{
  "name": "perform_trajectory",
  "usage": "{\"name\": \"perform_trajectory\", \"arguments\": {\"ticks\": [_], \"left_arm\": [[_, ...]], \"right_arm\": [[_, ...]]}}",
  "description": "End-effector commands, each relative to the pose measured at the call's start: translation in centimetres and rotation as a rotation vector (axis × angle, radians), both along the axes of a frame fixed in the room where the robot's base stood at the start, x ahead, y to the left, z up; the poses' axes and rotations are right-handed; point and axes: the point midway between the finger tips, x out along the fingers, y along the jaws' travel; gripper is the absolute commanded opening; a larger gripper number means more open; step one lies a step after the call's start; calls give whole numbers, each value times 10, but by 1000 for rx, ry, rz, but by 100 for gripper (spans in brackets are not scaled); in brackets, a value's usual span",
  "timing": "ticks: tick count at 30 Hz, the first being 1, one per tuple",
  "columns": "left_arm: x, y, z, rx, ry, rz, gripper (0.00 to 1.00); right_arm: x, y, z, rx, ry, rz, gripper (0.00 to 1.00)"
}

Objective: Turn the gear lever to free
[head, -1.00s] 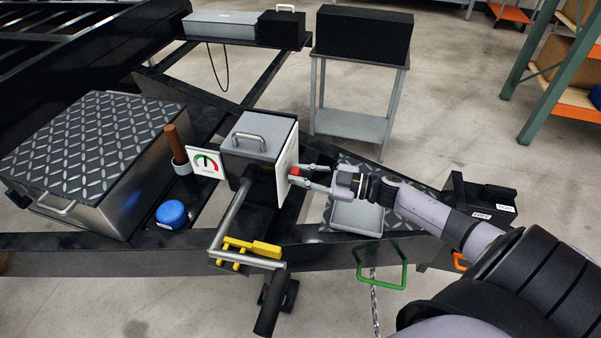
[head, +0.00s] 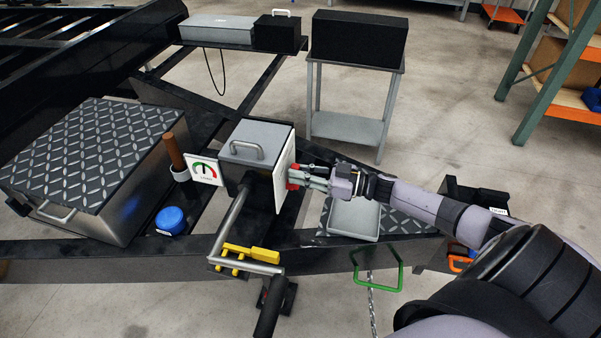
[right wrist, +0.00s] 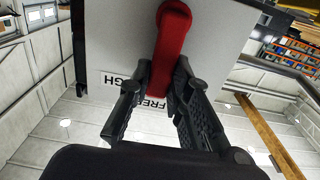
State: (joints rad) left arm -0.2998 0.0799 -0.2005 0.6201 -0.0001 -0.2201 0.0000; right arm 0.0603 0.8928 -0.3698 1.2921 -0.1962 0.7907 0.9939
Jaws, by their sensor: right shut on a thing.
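The gear lever (head: 292,184) is red and sits on the white plate (head: 283,176) on the right side of the grey winch box (head: 257,140). In the right wrist view the lever (right wrist: 173,36) runs down from its pivot, slightly slanted, over the plate (right wrist: 112,35). The label "FREE" is partly hidden behind the lever and fingers; another label ending in "GH" shows to its left. My right gripper (head: 303,177) is shut on the lever, with its fingers (right wrist: 165,98) on both sides of it. My left gripper is not in view.
A crank handle (head: 232,218) stands in front of the box beside a yellow holder (head: 250,252). A gauge card (head: 204,169), a blue round cap (head: 171,220) and a ridged metal chest (head: 90,150) are to the left. A grey tray (head: 353,220) lies below my right gripper.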

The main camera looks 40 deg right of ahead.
Motion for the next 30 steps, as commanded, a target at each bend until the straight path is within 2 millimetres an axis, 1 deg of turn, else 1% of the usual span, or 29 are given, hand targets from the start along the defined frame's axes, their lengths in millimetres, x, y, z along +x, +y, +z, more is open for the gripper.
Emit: {"name": "perform_trajectory", "arguments": {"ticks": [7,8,17,23,26,30], "left_arm": [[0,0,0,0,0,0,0],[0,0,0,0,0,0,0],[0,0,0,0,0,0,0],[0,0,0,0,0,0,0],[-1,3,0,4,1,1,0],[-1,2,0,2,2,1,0]], "right_arm": [[0,0,0,0,0,0,0],[0,0,0,-1,1,0,19],[0,0,0,-1,-1,0,38],[0,0,0,-1,-1,0,38],[-1,-1,0,-1,0,0,38],[-10,-9,-1,-3,3,-1,38]]}}
